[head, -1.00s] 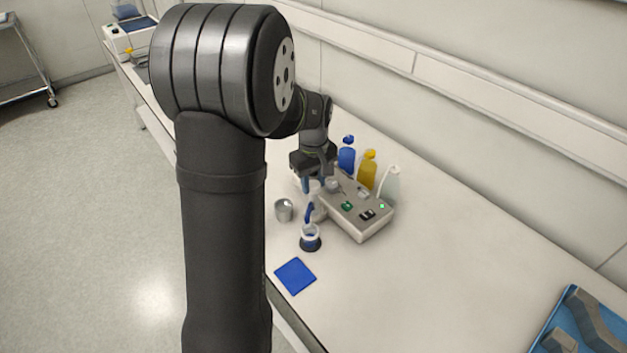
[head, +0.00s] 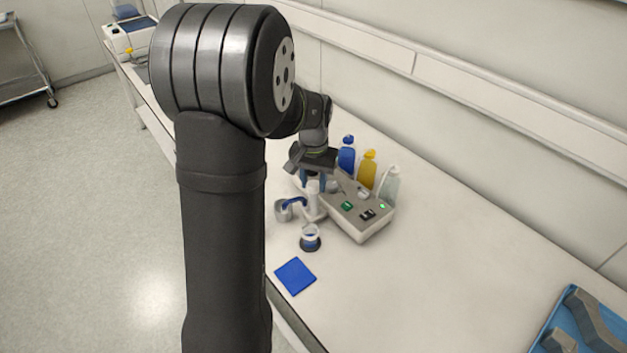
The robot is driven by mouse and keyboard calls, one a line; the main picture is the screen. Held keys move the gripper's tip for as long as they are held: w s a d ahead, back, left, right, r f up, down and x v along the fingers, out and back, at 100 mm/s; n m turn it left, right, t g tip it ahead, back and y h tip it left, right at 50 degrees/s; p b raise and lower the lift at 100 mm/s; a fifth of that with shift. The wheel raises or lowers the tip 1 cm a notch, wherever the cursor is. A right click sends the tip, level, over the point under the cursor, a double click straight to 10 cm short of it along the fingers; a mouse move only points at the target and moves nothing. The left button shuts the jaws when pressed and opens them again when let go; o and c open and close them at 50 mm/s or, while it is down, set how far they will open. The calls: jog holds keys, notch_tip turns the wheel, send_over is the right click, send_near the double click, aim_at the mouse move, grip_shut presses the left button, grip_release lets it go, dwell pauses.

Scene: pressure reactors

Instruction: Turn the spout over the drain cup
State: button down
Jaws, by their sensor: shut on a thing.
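The blue spout (head: 294,202) sticks out to the left from a pale upright post (head: 313,201) beside the grey reactor unit. Its outer end is over the grey metal drain cup (head: 284,213), which stands on the bench left of the post. My gripper (head: 313,184) points down at the top of the post and is shut on it. The exact grip is small and partly hidden. A small vessel with a white rim and dark base (head: 310,240) stands in front of the post, with nothing above it.
The grey unit (head: 360,215) with buttons and a green light is right of the post. Blue (head: 346,158), yellow (head: 367,172) and clear (head: 389,186) bottles stand behind it. A blue cloth (head: 295,276) lies near the front edge. The bench to the right is clear up to a blue tray (head: 545,332).

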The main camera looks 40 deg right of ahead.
jog(key=m, duration=0.6)
jog(key=shift+m, duration=0.4)
dwell(0.4)
jog(key=c, duration=1)
grip_release()
jog(key=shift+o, duration=0.2)
jog(key=shift+r, duration=0.1)
notch_tip(320, 180, up, 17)
jog(key=shift+r, duration=0.15)
notch_tip(320, 180, down, 18)
jog(key=shift+r, duration=0.25)
